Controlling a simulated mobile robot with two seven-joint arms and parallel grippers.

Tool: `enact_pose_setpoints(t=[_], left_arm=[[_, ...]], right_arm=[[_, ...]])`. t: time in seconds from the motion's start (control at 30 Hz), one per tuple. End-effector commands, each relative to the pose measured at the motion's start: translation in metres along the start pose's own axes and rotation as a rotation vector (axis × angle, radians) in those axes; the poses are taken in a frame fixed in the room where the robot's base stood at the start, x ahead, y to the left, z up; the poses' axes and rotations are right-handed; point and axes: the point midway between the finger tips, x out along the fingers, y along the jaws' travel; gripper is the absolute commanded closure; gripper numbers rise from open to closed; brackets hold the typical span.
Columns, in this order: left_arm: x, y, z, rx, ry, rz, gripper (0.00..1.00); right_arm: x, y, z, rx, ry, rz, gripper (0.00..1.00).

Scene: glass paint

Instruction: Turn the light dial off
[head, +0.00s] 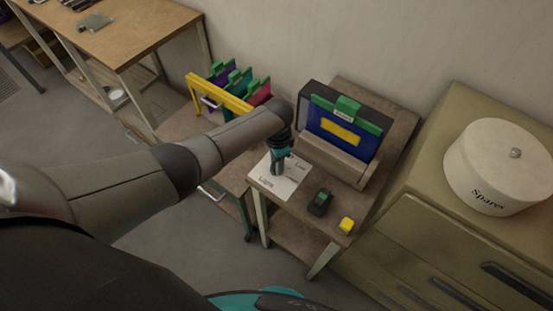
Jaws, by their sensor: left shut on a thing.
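A white panel (292,186) with small dark lettering lies at the left front of a small wooden table. The lettering is too small to read surely. My left arm reaches in from the left, and its gripper (277,170) points down onto the panel. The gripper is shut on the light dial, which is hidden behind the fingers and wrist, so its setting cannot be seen. My right gripper is not in view.
The table also holds a dark device (320,202), a yellow block (346,226) and a stand with a blue, green-topped panel (352,116). A yellow-framed rack (208,88) is behind my arm. A round white "Spares" box (498,168) sits on the cabinet at right.

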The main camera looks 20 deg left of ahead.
Motion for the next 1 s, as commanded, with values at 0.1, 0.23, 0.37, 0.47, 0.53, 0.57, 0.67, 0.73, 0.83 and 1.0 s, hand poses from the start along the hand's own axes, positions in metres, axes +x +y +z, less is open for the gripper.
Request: enact_pose_setpoints(t=[0.1, 0.23, 0.37, 0.47, 0.53, 0.57, 0.67, 0.73, 0.83, 1.0], left_arm=[[-0.0003, 0.0001, 0.0009, -0.045, -0.004, 0.0, 1.0], [-0.0001, 0.0002, 0.0006, -0.074, -0.005, 0.0, 1.0], [0.0001, 0.0, 0.0008, -0.089, -0.005, 0.001, 1.0], [0.0003, -0.0001, 0.0008, -0.093, -0.005, 0.0, 1.0], [0.0003, -0.0002, 0.0008, -0.094, -0.005, 0.0, 1.0], [0.0003, -0.0002, 0.0008, -0.093, -0.005, 0.0, 1.0], [0.0003, -0.0002, 0.0007, -0.093, -0.005, 0.0, 1.0], [0.0003, -0.0002, 0.0007, -0.093, -0.005, 0.0, 1.0], [0.0003, -0.0002, 0.0006, -0.093, -0.004, 0.0, 0.52], [0.0002, -0.0002, 0.0004, -0.091, -0.004, 0.0, 0.33]], right_arm=[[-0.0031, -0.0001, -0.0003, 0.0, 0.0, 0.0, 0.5], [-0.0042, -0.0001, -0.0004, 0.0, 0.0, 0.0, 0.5], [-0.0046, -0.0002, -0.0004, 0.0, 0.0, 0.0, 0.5], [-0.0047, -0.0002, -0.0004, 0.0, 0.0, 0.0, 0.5], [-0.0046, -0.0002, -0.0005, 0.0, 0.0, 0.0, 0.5], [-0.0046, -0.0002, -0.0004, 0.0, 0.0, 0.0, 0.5], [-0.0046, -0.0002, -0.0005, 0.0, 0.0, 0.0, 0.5], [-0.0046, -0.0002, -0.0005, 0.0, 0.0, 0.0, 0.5], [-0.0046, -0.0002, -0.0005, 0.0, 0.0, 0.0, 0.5], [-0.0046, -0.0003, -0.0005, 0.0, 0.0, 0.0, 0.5]])
